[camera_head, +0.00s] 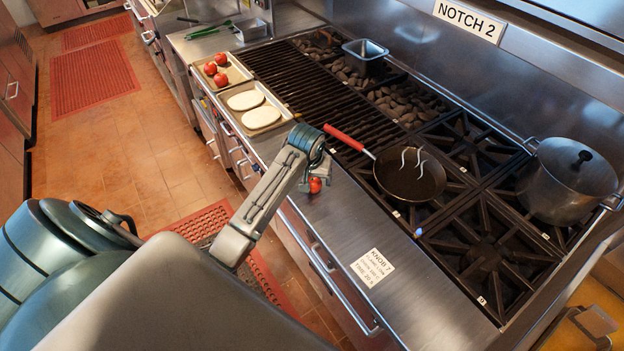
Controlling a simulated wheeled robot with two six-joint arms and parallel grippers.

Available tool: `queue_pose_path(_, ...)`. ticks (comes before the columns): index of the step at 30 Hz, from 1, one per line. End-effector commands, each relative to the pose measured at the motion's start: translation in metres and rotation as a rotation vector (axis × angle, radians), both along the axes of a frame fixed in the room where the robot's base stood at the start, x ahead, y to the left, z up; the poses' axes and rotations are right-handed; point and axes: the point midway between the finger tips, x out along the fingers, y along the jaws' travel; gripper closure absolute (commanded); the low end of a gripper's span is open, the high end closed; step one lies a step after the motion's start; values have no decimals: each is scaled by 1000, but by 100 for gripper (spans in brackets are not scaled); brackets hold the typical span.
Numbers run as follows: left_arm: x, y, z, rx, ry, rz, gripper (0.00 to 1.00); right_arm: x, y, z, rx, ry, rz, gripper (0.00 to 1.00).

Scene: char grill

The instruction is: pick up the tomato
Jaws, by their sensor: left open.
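A red tomato (315,185) shows at the front edge of the steel counter, partly hidden by my left gripper (310,184). My left gripper points down over it and is open. I cannot tell whether the fingers touch the tomato or whether it rests on the counter. Three more red tomatoes (221,80) sit on a small tray (240,75) farther back along the counter. My right gripper is not in view.
A second tray (284,117) holds two flat pale pieces. A black frying pan (410,178) with a red handle sits on the burners, beside the grill grate (300,80). A lidded pot (567,180) stands at right. The counter near the paper label (372,268) is otherwise clear.

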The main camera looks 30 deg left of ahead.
Motion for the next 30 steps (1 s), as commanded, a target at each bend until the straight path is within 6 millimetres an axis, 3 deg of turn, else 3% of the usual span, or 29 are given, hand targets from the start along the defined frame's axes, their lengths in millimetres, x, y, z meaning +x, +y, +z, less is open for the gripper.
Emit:
queue_pose_path(6,5,2,-19,0,1,0,22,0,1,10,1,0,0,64)
queue_pose_path(13,5,2,-21,-1,0,0,22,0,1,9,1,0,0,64)
queue_pose_path(21,5,2,-20,0,0,0,72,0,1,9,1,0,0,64)
queue_pose_path(30,6,2,-19,0,-2,0,72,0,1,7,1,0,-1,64)
